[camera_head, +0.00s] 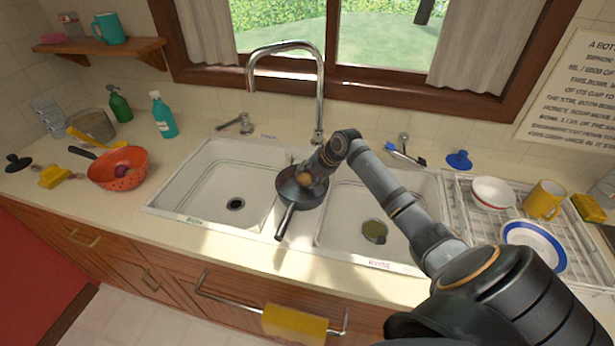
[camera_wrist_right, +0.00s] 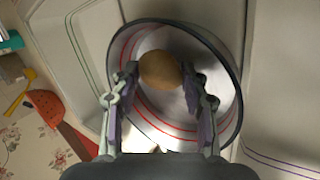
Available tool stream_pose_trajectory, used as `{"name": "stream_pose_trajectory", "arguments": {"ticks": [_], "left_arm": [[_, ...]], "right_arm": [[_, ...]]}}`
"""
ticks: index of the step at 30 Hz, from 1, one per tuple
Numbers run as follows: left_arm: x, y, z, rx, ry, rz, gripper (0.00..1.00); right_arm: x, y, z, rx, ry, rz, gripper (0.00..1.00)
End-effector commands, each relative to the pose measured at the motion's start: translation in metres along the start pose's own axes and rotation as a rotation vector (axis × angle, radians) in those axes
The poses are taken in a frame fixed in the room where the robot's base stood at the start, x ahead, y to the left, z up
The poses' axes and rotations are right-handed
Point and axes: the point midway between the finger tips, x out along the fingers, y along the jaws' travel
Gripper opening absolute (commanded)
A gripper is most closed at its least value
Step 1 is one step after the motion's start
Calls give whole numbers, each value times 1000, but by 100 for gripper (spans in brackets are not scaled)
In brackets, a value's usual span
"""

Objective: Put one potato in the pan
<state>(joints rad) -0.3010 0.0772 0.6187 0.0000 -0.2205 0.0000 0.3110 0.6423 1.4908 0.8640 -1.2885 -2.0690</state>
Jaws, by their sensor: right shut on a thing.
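A dark pan (camera_head: 312,196) sits on the divider between the two sink basins, its handle pointing toward the front edge. My right gripper (camera_head: 322,176) is over the pan, reaching in from the right. A brown potato (camera_head: 331,176) is at its fingertips. In the right wrist view the potato (camera_wrist_right: 160,69) is between the two fingers, with the pan's inside (camera_wrist_right: 150,120) and its red rings behind it. I cannot tell whether the potato touches the pan's bottom. My left gripper is not in view.
A red colander (camera_head: 118,170) with something purple in it stands on the left counter. A dish rack (camera_head: 575,270) with dishes stands at the right. A tall faucet (camera_head: 320,90) rises behind the pan.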

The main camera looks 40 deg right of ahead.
Motion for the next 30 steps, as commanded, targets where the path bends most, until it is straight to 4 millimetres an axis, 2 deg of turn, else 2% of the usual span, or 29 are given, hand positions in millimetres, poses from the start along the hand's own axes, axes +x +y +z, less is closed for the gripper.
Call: {"name": "stream_pose_trajectory", "arguments": {"ticks": [3,25,26,30], "left_arm": [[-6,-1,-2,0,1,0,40],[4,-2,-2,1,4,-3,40],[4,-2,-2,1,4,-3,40],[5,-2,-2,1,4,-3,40]], "right_arm": [[7,-4,0,-1,-1,0,0],[22,-16,-3,4,5,-7,0],[22,-16,-3,4,6,-8,50],[22,-17,-3,5,7,-10,68]]}}
